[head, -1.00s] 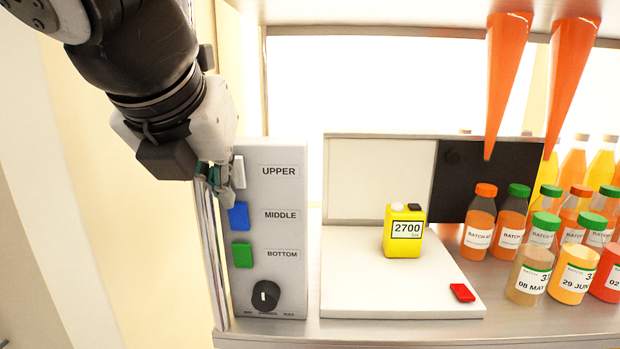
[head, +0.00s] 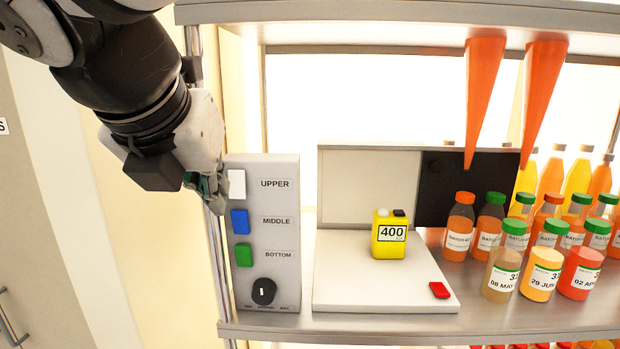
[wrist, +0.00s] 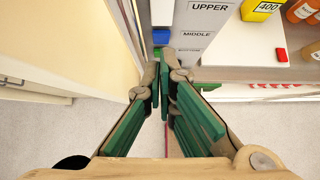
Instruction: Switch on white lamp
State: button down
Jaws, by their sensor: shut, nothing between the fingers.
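The grey control panel (head: 270,215) stands at the left of the shelf, with a white switch (head: 237,184) by UPPER, a blue one (head: 240,222) by MIDDLE and a green one (head: 243,255) by BOTTOM. A black knob (head: 264,291) sits below them. My gripper (head: 215,193) is shut and empty just left of the white switch; I cannot tell whether it touches it. In the wrist view the shut fingers (wrist: 165,82) point toward the panel's left edge. The yellow lux meter (head: 389,246) reads 400. No lamp body is clearly identifiable.
A white board (head: 340,290) carries the meter and a red piece (head: 439,290). Several juice bottles (head: 500,275) crowd the right. Two orange cones (head: 482,100) hang above. A metal post (head: 213,260) stands left of the panel.

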jog(key=w+v, duration=0.1)
jog(key=v, duration=0.7)
jog(key=shift+s+r, duration=0.2)
jog(key=shift+r, duration=0.45)
jog(key=shift+a+f, duration=0.1)
jog(key=shift+s+f+g+b, duration=0.3)
jog(key=shift+f+g+b, duration=0.3)
jog(key=shift+b, duration=0.4)
jog(key=shift+f, duration=0.1)
